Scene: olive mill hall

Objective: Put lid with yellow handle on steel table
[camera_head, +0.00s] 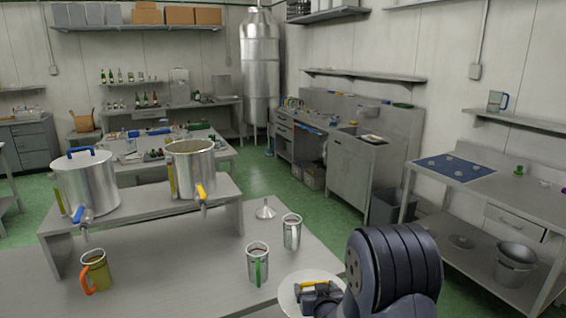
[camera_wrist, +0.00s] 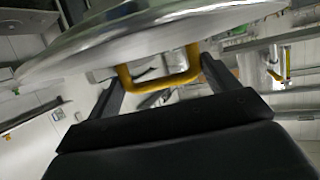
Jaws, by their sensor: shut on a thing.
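The lid (camera_head: 291,294) is a round, light metal disc with a yellow handle (camera_head: 313,284). It is at the bottom of the head view, above or near the front edge of the steel table (camera_head: 160,283). My gripper (camera_wrist: 160,82) is shut on the yellow handle, which sits between its fingers in the wrist view. In the head view my arm hides part of the lid and most of my gripper.
A raised shelf (camera_head: 140,215) on the table bears a pot with a blue-handled lid (camera_head: 88,185) and an open pot with a yellow tap (camera_head: 190,168). Cups with orange (camera_head: 96,272), green (camera_head: 258,262) and white (camera_head: 292,231) handles and a funnel (camera_head: 265,209) stand on the table. The table's front left is bare.

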